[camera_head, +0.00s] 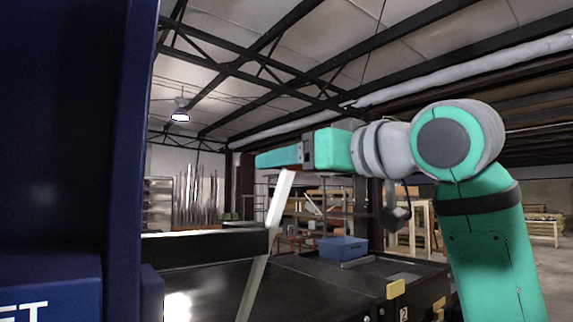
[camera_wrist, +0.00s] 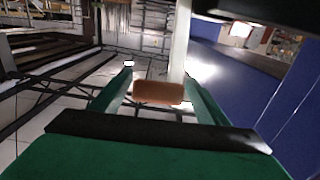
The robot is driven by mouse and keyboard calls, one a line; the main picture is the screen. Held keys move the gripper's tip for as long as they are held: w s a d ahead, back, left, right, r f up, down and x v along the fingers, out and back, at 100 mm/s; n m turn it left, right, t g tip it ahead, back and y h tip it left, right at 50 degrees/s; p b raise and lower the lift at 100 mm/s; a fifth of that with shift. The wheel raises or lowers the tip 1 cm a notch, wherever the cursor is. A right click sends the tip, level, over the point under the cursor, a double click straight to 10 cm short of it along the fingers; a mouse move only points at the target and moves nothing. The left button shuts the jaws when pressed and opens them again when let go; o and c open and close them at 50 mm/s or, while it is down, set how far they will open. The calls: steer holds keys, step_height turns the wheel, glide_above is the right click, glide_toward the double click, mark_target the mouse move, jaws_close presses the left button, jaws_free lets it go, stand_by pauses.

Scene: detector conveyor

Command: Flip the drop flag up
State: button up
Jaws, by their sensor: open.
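A pale slanted bar (camera_head: 266,240), which looks like the drop flag's arm, rises from beside the black conveyor frame in the head view. Its upper end meets the underside of my gripper (camera_head: 260,160). In the wrist view the pale bar (camera_wrist: 180,40) runs up behind an orange-brown rounded block (camera_wrist: 158,92), which looks like its grip. The block lies crosswise between the two green fingers of my open gripper (camera_wrist: 158,76). I cannot tell whether the fingers touch it. The block is hidden in the head view.
A dark blue machine housing (camera_head: 60,130) fills the left side. A black frame bar (camera_head: 205,246) juts from it over the dark conveyor surface. A blue bin (camera_head: 342,248) stands further back, with yellow parts (camera_head: 396,289) at the right edge. Air above is free.

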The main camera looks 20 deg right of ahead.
steer(key=shift+x, duration=1.05)
steer(key=shift+d, duration=0.15)
steer(key=c, duration=1.5)
